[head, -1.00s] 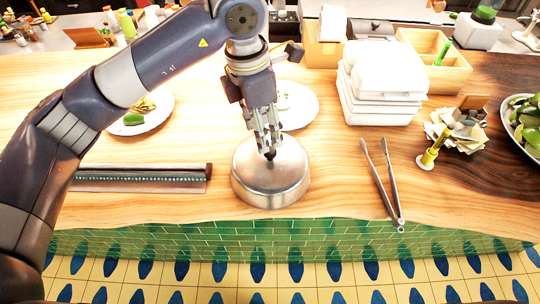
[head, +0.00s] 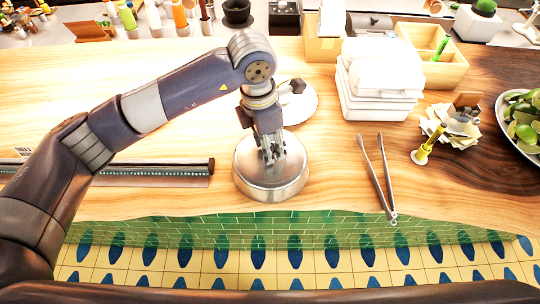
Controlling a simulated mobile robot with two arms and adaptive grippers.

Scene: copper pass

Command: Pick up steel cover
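The steel cover (head: 257,181) is a round, shiny metal dome near the front edge of the wooden counter (head: 325,190). My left gripper (head: 273,160) points straight down over the top of the cover, with its fingers at the knob. The fingers hide the knob, and I cannot tell whether they are closed on it. The cover rests on the counter. My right gripper is not in view.
Metal tongs (head: 377,180) lie right of the cover. A long dark-edged box (head: 150,172) lies to the left. White containers (head: 380,85) are stacked behind the tongs. A white plate (head: 302,104) sits behind the gripper. A lime bowl (head: 507,130) stands far right.

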